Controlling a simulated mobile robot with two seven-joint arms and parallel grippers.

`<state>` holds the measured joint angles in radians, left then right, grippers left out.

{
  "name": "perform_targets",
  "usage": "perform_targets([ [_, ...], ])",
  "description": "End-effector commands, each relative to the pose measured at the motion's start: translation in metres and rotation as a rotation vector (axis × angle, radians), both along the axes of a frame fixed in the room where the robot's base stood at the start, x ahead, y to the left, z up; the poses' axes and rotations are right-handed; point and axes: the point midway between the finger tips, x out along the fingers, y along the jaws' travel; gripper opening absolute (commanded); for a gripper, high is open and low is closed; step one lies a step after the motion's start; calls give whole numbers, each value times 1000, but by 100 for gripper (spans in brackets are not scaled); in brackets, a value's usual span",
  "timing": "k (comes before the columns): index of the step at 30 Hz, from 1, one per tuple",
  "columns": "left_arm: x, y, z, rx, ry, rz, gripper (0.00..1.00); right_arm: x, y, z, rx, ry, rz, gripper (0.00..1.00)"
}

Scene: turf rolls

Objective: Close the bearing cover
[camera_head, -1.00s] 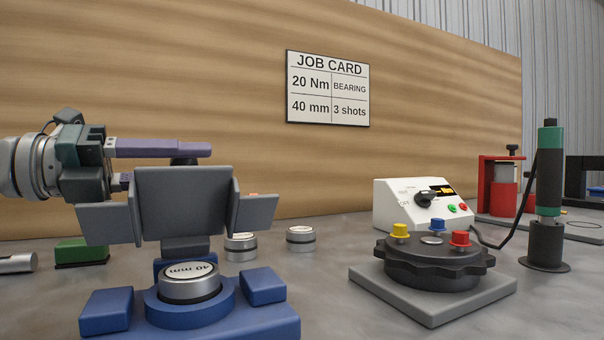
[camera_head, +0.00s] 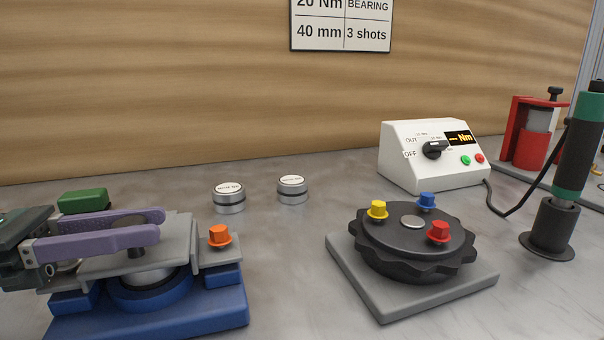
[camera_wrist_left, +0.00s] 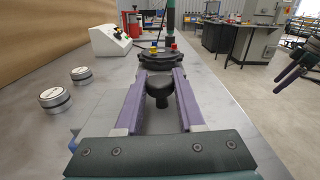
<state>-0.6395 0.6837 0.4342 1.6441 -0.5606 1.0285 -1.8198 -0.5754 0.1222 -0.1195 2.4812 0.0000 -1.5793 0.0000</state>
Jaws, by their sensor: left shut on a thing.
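The grey bearing cover (camera_head: 178,250) lies about level over the blue bearing base (camera_head: 215,305) at the lower left of the head view. Its side flange, with an orange bolt (camera_head: 219,236), is low over the blue block at right. Whether the cover fully touches the base I cannot tell. My left gripper (camera_head: 145,226) is shut on the cover's black knob (camera_wrist_left: 158,88), one purple finger on each side.
Two silver caps (camera_head: 229,197) (camera_head: 292,189) and a green block (camera_head: 84,201) stand behind the base. At right are a black disc with coloured bolts (camera_head: 400,254), a white control box (camera_head: 420,165), and a dark-green tool in its stand (camera_head: 575,165). The bench between is clear.

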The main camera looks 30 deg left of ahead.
Motion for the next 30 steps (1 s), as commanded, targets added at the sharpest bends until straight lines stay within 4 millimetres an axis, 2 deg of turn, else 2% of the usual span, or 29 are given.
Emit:
perform_targets([
  [6, -2, -3, -8, 52, -53, 2, 0, -2, 0, -10, -2, 7, 2, 100],
  [23, -3, -4, -11, 80, -68, 0, 0, -3, 0, -12, -1, 9, 1, 100],
  [24, -3, -4, -12, 80, -68, 0, 41, -3, 0, -12, -1, 9, 1, 100],
  [30, -3, -4, -11, 78, -66, 1, 64, -3, 1, -12, 2, 8, 0, 100],
])
